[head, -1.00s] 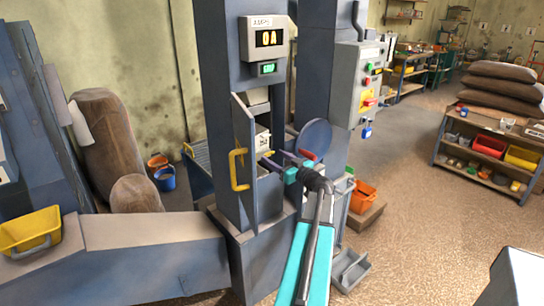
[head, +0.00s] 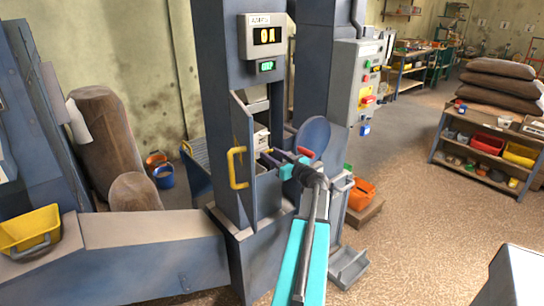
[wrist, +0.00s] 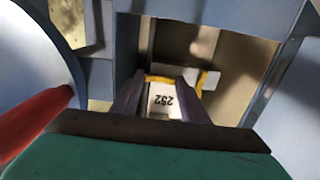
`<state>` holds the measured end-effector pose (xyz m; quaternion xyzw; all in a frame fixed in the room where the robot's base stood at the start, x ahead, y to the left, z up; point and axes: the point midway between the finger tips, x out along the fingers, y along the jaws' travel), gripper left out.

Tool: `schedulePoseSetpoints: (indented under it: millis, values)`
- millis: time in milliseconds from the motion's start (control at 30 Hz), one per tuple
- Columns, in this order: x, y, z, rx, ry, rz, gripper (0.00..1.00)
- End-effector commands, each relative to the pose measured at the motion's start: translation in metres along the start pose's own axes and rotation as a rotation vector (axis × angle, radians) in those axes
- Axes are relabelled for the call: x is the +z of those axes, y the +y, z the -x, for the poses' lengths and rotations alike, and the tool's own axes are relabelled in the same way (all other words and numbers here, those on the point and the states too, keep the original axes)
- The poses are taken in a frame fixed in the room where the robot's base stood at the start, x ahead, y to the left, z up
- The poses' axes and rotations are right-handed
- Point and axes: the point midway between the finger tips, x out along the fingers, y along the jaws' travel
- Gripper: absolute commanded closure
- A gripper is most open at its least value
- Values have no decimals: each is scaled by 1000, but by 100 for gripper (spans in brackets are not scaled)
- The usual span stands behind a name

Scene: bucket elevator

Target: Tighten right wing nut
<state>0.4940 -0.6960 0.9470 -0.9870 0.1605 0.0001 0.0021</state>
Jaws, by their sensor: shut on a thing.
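My gripper (head: 268,158) reaches into the opening in the front of the blue elevator column (head: 226,110). In the wrist view its two dark fingers (wrist: 163,84) stand on either side of a white part marked 252 (wrist: 166,101). A second yellow piece (wrist: 208,82) shows to the right, beside a pale block. In the head view the nuts are too small to make out.
A door with a yellow handle (head: 237,168) stands open left of my gripper. A round blue cover (head: 313,136) with a red handle (wrist: 38,122) is close on the other side. A grey control box (head: 357,80) hangs at right.

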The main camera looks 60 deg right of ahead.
Motion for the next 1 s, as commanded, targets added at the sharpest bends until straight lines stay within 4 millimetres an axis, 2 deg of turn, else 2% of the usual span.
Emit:
schedulePoseSetpoints:
  millis: [467,1000]
  values:
    - [2,-2,-3,-7,3,-130,82]
    - [1,-1,-3,-8,1,-491,82]
